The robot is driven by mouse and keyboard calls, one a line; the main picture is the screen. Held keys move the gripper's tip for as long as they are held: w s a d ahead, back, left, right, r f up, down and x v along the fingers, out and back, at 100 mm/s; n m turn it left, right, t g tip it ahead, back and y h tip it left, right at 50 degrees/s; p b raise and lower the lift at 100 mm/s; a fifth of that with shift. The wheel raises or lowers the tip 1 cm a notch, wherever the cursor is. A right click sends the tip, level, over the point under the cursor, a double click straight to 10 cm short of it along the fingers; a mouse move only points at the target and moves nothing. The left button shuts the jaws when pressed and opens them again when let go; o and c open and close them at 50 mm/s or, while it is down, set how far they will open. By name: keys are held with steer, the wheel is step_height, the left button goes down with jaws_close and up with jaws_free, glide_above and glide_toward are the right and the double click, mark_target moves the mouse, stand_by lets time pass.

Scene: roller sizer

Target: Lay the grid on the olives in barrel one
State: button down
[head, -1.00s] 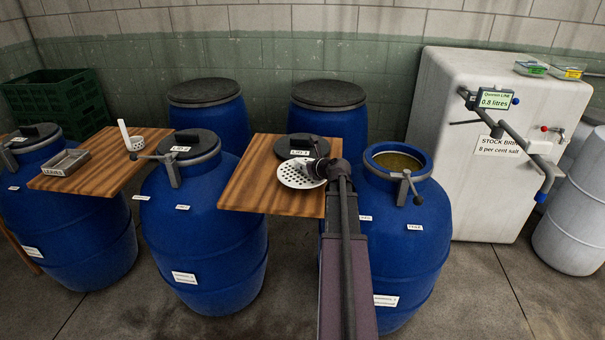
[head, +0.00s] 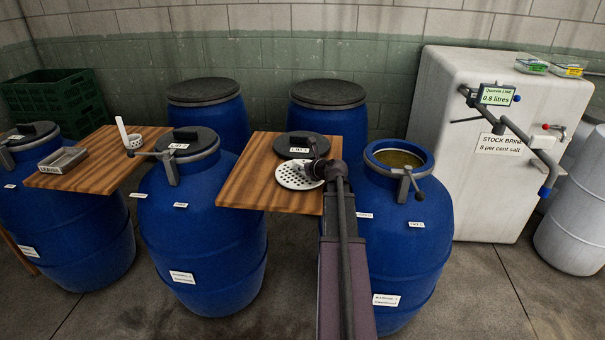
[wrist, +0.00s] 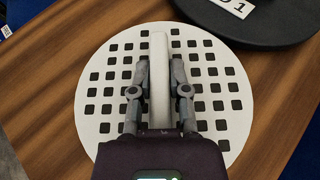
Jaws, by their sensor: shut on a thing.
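The grid is a white round plate with square holes and an upright bar handle (wrist: 159,75). The grid (head: 294,177) is at the wooden board (head: 240,190) between two blue barrels. My gripper (wrist: 159,70) is shut on the grid's handle. I cannot tell whether the grid touches the board. The open blue barrel (head: 407,220) stands just right of my arm, with olive-coloured contents (head: 398,159) inside its mouth. Its label is too small to read surely. A dark lid (head: 302,141) with a white tag lies on the board behind the grid, and also shows in the wrist view (wrist: 262,28).
A clamp with a handle (head: 407,180) sticks out at the front of the open barrel's rim. A closed barrel (head: 200,240) stands left of the board. A white brine tank (head: 490,190) with a swing arm stands at right. Two lidded barrels stand behind.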

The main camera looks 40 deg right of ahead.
steer(key=shift+f, duration=0.5)
steer(key=shift+f+b, duration=0.15)
steer(key=shift+b, duration=0.25)
steer(key=c, duration=0.6)
jaws_free()
steer(key=shift+r, duration=0.25)
steer(key=p+v, duration=0.5)
steer(key=v, duration=0.7)
steer(key=shift+f, duration=0.1)
